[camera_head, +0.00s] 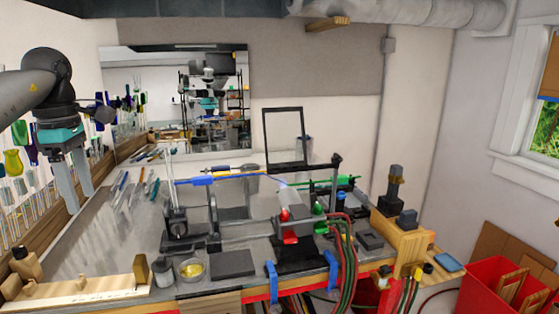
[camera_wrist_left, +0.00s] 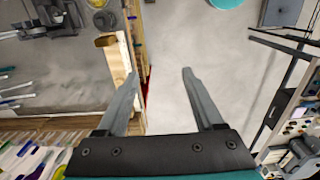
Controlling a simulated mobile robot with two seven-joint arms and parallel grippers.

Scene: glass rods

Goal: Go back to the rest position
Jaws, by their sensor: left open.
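My left gripper (camera_head: 75,183) hangs at the left of the head view, fingers pointing down and spread apart. It is empty, in front of the rack of coloured glass on the left wall. In the left wrist view, the two fingers (camera_wrist_left: 158,85) are apart with only the grey floor far below between them. My right gripper does not show in either view. A blue glass rod (camera_head: 196,181) rests level on the stands over the workbench, and a green rod (camera_head: 345,181) lies further right.
The workbench (camera_head: 110,240) holds a torch (camera_head: 291,207), metal stands and a small bowl (camera_head: 191,268). Red bins (camera_head: 490,290) stand at the lower right. In the wrist view, bare floor (camera_wrist_left: 210,45) lies beside the bench edge.

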